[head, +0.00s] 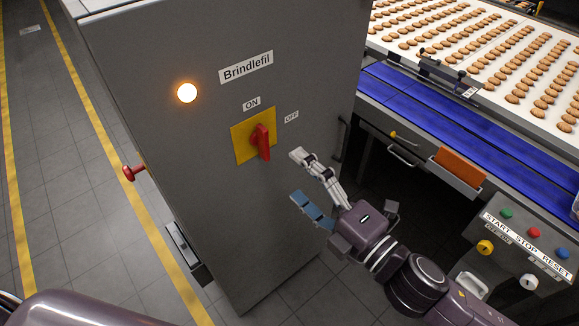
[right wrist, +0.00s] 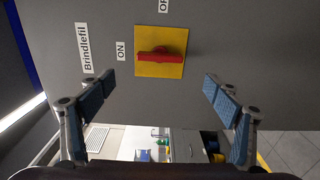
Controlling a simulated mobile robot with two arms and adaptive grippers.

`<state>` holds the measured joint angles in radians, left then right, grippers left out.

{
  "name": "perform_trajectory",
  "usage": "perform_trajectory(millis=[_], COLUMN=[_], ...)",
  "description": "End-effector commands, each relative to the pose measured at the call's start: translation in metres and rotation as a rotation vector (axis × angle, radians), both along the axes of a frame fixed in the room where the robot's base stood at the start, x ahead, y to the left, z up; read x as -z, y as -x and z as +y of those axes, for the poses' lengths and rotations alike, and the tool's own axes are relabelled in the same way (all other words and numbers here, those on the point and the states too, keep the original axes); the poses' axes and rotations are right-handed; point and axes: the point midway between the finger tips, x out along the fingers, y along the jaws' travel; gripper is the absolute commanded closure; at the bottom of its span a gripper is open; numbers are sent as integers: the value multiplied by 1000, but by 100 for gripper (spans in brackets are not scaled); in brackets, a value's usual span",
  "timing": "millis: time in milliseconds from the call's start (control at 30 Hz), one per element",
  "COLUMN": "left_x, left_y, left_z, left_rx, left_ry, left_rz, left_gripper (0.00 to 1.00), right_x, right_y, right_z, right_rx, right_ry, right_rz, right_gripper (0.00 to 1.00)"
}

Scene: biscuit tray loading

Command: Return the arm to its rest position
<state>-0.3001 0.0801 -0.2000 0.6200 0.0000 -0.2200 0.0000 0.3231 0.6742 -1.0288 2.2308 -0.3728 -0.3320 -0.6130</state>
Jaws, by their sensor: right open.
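My right gripper (head: 303,180) is open and empty in front of the grey cabinet labelled Brindlefil, to the right of and a little below the red rotary switch (head: 262,142). The switch sits on a yellow plate (head: 240,143), with an ON label above it and an OFF label to its right. In the right wrist view, the red handle (right wrist: 161,54) shows ahead between the two spread fingers (right wrist: 160,97), apart from them. A round lamp (head: 187,92) on the cabinet glows orange. My left gripper is not in view.
The grey cabinet (head: 150,50) fills the middle. A conveyor with a blue belt (head: 400,92) and rows of biscuits (head: 480,60) lies at the right. A START STOP RESET panel (head: 520,240) stands at the lower right. Floor with yellow lines (head: 110,150) is clear at the left.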

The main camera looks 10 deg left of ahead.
Motion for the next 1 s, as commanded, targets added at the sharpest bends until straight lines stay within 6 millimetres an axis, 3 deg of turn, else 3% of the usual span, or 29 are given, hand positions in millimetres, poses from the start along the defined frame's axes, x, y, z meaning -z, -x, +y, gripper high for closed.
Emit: perform_trajectory(millis=[500,633,767,900,1000], left_x=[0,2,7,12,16], left_y=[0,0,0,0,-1], left_z=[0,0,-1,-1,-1], left_rx=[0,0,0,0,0], left_ry=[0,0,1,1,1], left_rz=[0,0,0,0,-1], left_gripper=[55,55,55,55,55], right_x=[0,17,71,159,227], right_y=[0,-13,-50,-93,-109], right_z=[-1,-6,-26,-67,-101], right_rx=[1,31,130,292,413], right_ry=[-1,-3,-22,-67,-106], right_rz=[1,39,165,369,520], right_gripper=[17,17,17,17,17])
